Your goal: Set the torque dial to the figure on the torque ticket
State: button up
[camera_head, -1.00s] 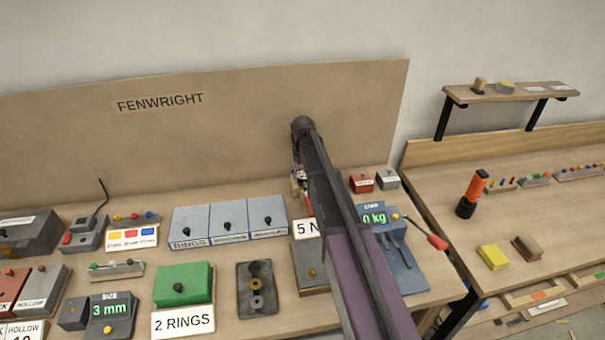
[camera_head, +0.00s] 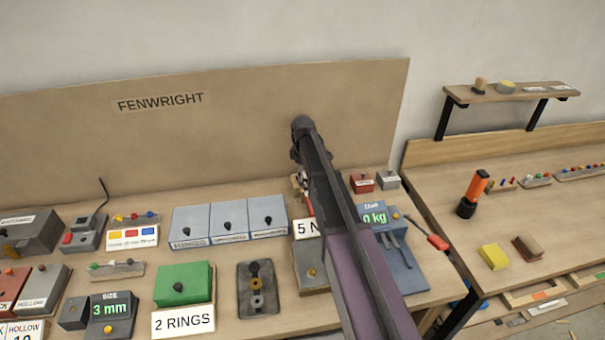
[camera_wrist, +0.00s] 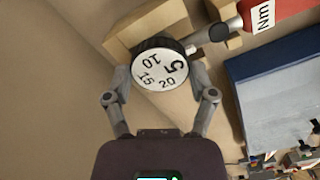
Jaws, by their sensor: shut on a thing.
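The torque dial (camera_wrist: 157,72) is a round white face with a black rim, marked 5, 10, 15 and 20, in the wrist view. My gripper (camera_wrist: 160,82) is shut on it, one finger on each side of the rim. The 5 is at the right of the face, and the 10 is at the upper left. A red tool body marked Nm (camera_wrist: 275,15) lies to the upper right, with a dark round end beside the dial. In the head view my arm hides the dial. The torque ticket (camera_head: 306,229) shows "5 N", its right part hidden behind my arm.
A blue scale (camera_head: 402,268) reading 0 kg stands right of my arm. A tan backboard (camera_head: 220,140) rises behind the bench.

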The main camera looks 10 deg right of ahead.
jog(key=shift+s, duration=0.1)
jog(key=o, duration=1)
jog(key=shift+o, duration=0.2)
jog(key=shift+m, duration=0.5)
